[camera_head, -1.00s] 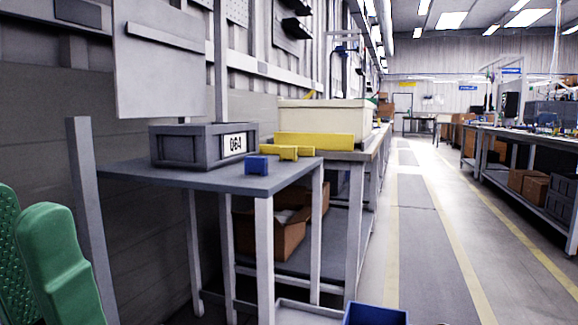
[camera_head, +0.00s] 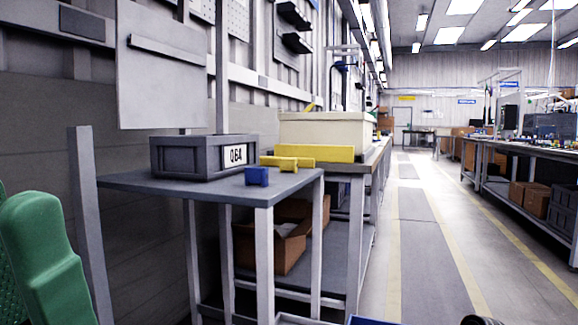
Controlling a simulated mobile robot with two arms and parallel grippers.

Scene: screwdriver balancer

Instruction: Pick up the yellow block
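The yellow block (camera_head: 286,163) lies on the grey table (camera_head: 190,190), near its right edge. It stands behind and to the right of a small blue block (camera_head: 257,177) and in front of a long yellow bar (camera_head: 314,153) on the bench behind. Neither of my grippers shows clearly in the head view. A dark rounded piece at the bottom edge, right of centre, is too cut off to identify.
A cream box (camera_head: 325,132) is on the bench behind. Cardboard boxes (camera_head: 275,248) sit below. A green shape (camera_head: 45,255) fills the lower left. The aisle (camera_head: 425,230) at right is clear.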

